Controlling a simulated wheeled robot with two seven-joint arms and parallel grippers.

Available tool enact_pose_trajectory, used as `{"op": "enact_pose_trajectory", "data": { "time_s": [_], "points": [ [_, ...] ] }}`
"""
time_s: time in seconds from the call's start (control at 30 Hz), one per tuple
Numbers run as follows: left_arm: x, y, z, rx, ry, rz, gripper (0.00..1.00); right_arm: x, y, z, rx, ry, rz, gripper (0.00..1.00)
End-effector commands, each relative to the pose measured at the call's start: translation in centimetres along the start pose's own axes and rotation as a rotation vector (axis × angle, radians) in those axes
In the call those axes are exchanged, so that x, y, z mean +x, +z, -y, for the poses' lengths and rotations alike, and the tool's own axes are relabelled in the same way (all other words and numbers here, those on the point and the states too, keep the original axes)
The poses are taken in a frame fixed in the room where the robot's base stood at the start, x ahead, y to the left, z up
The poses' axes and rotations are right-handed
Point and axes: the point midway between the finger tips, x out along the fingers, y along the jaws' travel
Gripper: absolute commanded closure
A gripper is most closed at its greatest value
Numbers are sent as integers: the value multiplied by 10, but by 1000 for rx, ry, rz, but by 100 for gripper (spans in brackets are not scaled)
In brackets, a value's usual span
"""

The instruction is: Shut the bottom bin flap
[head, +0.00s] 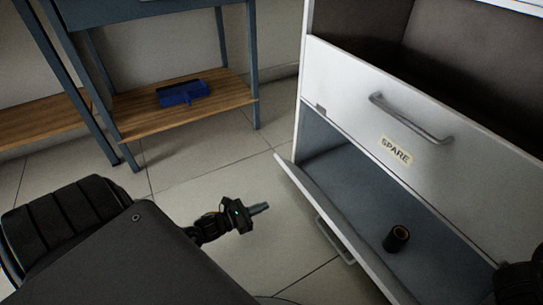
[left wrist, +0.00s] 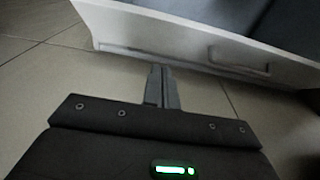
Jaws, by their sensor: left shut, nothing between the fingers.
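The bottom bin flap (head: 325,220) is white with a grey bar handle (head: 335,241) on its outer face. It is tilted outward, so the bottom bin (head: 345,180) stands open. My left gripper (head: 264,207) is shut and empty, to the left of the flap and apart from it in the head view. In the left wrist view the shut fingers (left wrist: 161,72) point toward the flap's outer face (left wrist: 165,38), left of the handle (left wrist: 240,62). A dark part at the head view's lower right edge may be my right arm; no right fingers can be made out.
A short dark pipe piece (head: 397,238) stands in the open bin. Above it is a closed white drawer front (head: 350,92) with a handle and a SPARE label (head: 396,150). A blue-framed bench with a wooden shelf (head: 140,112) holds a blue tool (head: 183,94). Tiled floor is clear between.

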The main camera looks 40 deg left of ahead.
Motion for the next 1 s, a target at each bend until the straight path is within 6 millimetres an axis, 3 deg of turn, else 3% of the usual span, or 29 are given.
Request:
{"op": "enact_pose_trajectory", "data": {
  "time_s": [0.43,0.7,1.0],
  "points": [
    [90,-4,1,-2,-2,7,100,-44,-16,2,-1,24,-16,64],
    [112,23,0,-1,-1,5,100,-56,-20,1,-3,32,-16,64],
    [116,29,0,-2,-1,3,100,-57,-20,1,-5,33,-18,64]
  ]
}}
